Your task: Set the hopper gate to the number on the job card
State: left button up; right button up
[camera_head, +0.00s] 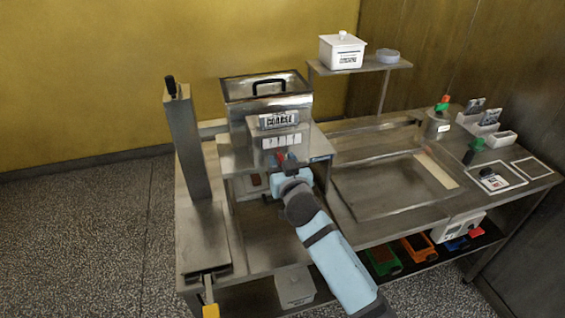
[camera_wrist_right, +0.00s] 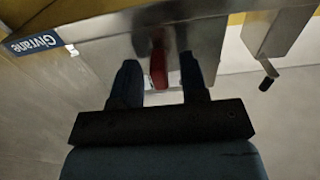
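The steel hopper (camera_head: 240,112) has a dark handle on its lid and a small label on its front. Below the label is a pale number scale (camera_head: 281,141); its marks are too small to read surely. A red gate handle (camera_head: 281,157) sits just under the scale, and it also shows in the wrist view (camera_wrist_right: 158,70). My right gripper (camera_head: 284,168) is at the hopper front. Its two dark fingers (camera_wrist_right: 160,82) are apart on either side of the red handle, with gaps visible. A framed card (camera_head: 497,179) lies at the bench's right; its writing is unreadable. My left gripper is out of view.
A shallow steel tray (camera_head: 375,205) lies right of the hopper. A tall steel post (camera_head: 183,145) stands at left. A raised shelf (camera_head: 360,68) holds a white box (camera_head: 341,52). Orange (camera_head: 419,247) and green (camera_head: 383,260) bins sit below the bench.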

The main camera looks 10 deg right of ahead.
jog(key=s+b, duration=0.2)
jog(key=s, duration=1.2)
jog(key=shift+d, duration=0.2)
jog(key=shift+w, duration=0.1)
jog(key=s+d+f+n+g+y+p, duration=0.1)
jog(key=s+d+f+g+p, duration=0.1)
jog(key=s+f, duration=0.8)
jog(key=s+d+f+n+g+y+p, duration=0.1)
jog(key=s+f+g+p, duration=0.3)
jog(key=s+f, duration=0.6)
jog(key=shift+s+d+f+n+g+y, duration=0.3)
jog(key=shift+d+f+g, duration=0.2)
jog(key=shift+f, duration=0.45)
jog(key=shift+a, duration=0.1)
